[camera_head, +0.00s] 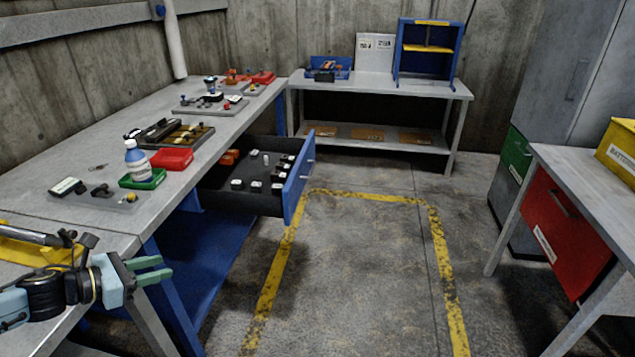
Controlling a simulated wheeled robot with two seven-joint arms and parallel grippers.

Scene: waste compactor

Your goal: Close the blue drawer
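The blue drawer (299,180) is pulled out from under the grey workbench on the left. Its blue front faces right and has a handle near its middle. Small white, dark and orange items lie inside on the drawer's dark floor. My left gripper (155,271) is at the lower left, over the near part of the bench edge. Its two green fingers point right and are apart, with nothing between them. It is well short of the drawer and touches nothing of it. My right gripper is not in view.
The workbench (95,222) carries a bottle (137,158), a red tray (171,159) and small parts. A yellow-marked floor area (370,260) is clear beside the drawer. A second bench with a red drawer (566,234) stands at right. A shelf table (380,88) stands at the back.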

